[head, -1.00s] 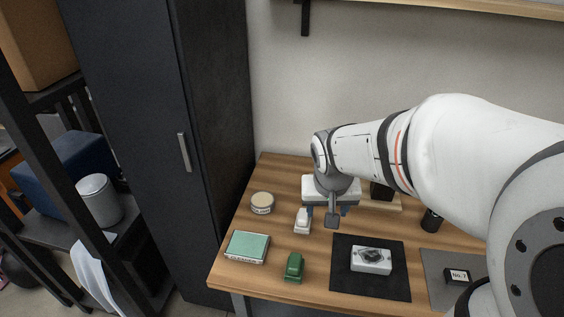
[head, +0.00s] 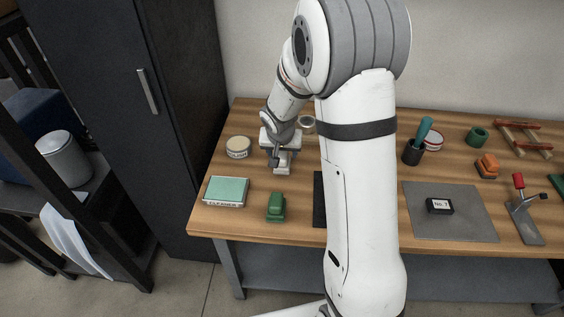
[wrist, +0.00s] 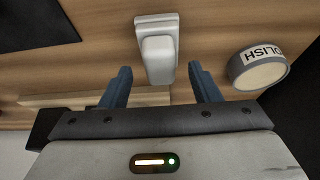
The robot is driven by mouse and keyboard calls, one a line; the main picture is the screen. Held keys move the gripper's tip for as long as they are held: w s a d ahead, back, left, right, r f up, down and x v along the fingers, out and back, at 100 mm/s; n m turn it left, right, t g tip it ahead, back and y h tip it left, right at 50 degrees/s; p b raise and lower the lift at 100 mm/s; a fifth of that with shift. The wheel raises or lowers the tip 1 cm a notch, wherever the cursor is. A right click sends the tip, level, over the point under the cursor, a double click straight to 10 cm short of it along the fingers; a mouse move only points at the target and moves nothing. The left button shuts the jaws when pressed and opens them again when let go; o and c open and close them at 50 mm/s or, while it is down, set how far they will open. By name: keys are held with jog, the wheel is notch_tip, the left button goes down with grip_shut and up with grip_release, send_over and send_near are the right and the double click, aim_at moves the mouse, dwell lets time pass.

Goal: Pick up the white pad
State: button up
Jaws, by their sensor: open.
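The white pad (head: 283,167), a small pale block with a narrower raised grip, lies on the wooden table near its left end. It also shows in the wrist view (wrist: 158,52), at top centre. My gripper (head: 281,151) is just above it in the head view and partly hides it. In the wrist view my gripper (wrist: 160,70) is open, one blue finger on each side of the pad's near end, with visible gaps. Nothing is held.
The polish tin (head: 238,148) stands close to the left of the pad, and in the wrist view it (wrist: 258,70) is near the right finger. A green pad (head: 275,206) and a cleaner box (head: 226,191) lie nearer the front edge. My arm hides the table's middle.

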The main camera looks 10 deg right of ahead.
jog(key=shift+x, duration=1.2)
jog(key=c, duration=0.9)
